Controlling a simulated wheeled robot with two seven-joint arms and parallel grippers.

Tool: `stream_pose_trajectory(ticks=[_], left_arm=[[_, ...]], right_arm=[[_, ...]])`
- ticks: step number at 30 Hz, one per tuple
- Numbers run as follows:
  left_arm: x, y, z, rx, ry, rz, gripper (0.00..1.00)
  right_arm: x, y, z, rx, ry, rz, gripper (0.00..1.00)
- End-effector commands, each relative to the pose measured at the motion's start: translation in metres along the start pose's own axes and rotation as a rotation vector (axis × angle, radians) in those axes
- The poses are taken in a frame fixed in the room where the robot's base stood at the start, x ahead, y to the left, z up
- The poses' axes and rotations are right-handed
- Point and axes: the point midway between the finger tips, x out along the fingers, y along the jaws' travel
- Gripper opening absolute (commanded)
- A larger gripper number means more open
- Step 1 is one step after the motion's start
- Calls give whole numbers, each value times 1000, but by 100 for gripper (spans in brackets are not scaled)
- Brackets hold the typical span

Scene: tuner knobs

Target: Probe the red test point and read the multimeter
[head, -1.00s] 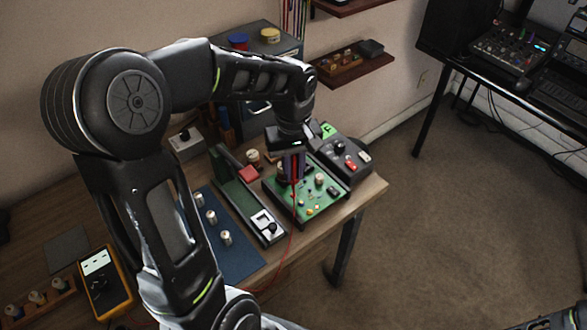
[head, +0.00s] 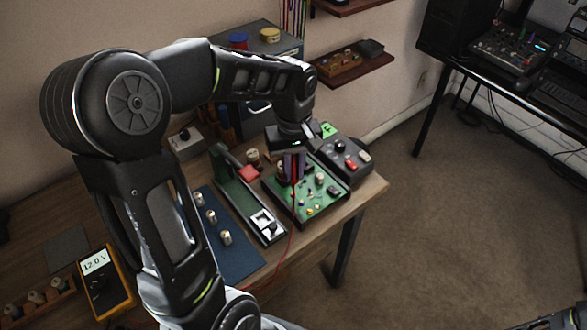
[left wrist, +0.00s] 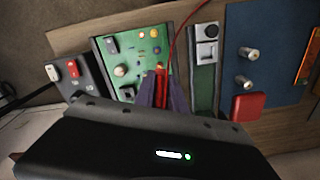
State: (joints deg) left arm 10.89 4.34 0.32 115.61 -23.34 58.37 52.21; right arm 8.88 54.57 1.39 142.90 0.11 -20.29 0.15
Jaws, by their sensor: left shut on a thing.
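The yellow multimeter (head: 105,284) stands at the left of the bench and its display reads 12.0 V. My left gripper (head: 291,172) is over the green circuit board (head: 326,206), fingers pointing down at it. In the left wrist view, the gripper (left wrist: 162,92) is shut on a red probe (left wrist: 161,74) with a red wire (left wrist: 173,32) running from it. The probe's tip is by the board. The red test point itself is hidden or too small to make out.
The bench's right edge is close to the board.

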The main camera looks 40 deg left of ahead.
Motion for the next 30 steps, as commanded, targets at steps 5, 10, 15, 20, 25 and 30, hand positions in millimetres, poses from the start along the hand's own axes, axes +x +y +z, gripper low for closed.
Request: stream_pose_trajectory(ticks=[5, 10, 15, 20, 25, 30], left_arm=[[2, 0, 1, 0, -3, -1, 0], [0, 0, 1, 0, -3, -2, 0], [-12, 0, 1, 0, -2, -1, 0], [-27, 0, 0, 0, -1, 0, 0], [-42, 0, 1, 0, -2, -1, 0], [-50, 0, 0, 0, -2, -1, 0]], right_arm=[[0, 0, 0, 0, 0, 0, 36], [-1, 0, 0, 0, 0, 0, 36], [-10, -4, 0, 0, 0, 0, 36], [-20, -8, 0, 0, 0, 0, 36], [-30, -12, 0, 0, 0, 0, 36], [-35, -14, 0, 0, 0, 0, 36]])
